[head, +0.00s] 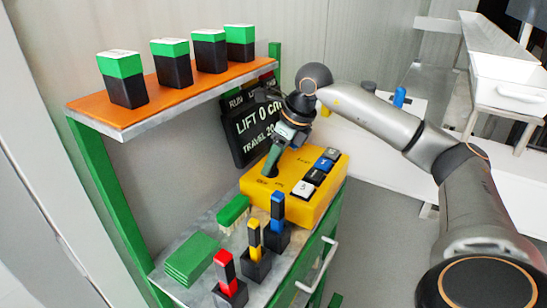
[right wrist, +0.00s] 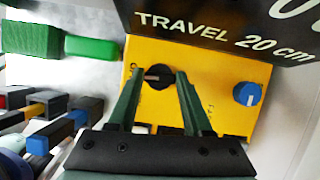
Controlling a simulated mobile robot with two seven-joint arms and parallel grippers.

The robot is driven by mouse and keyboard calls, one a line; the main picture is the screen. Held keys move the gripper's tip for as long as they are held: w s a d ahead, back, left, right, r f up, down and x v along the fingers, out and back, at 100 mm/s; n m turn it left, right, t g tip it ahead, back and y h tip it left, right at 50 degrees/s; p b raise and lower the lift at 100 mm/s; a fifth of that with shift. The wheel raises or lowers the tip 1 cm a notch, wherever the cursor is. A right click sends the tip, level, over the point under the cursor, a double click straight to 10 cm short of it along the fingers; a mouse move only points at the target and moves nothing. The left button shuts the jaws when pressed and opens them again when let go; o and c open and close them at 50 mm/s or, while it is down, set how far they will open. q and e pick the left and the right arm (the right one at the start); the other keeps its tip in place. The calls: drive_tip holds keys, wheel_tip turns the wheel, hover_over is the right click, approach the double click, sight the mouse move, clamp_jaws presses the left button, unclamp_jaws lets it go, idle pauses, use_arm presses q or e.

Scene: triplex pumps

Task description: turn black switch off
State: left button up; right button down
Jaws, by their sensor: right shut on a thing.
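The black switch is a round knob on top of the yellow control box (head: 318,208). It shows in the right wrist view (right wrist: 157,76), with a short reddish-brown mark lying roughly level across it. My right gripper (head: 270,163) comes down onto the left part of the box. Its green fingers (right wrist: 158,75) are on either side of the black knob and shut on it. In the head view the fingers mostly hide the knob. My left gripper is in neither view.
A blue knob (right wrist: 247,94) sits on the same box, right of the fingers. A black display board (head: 255,128) stands behind. Red (head: 225,268), yellow (head: 254,238) and blue (head: 277,212) levers stand in front. An orange shelf (head: 165,95) holds several black-green boxes.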

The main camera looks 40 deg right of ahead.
drive_tip(key=shift+m, duration=0.6)
drive_tip(key=c, duration=0.6)
unclamp_jaws()
drive_tip(key=shift+r, duration=0.1)
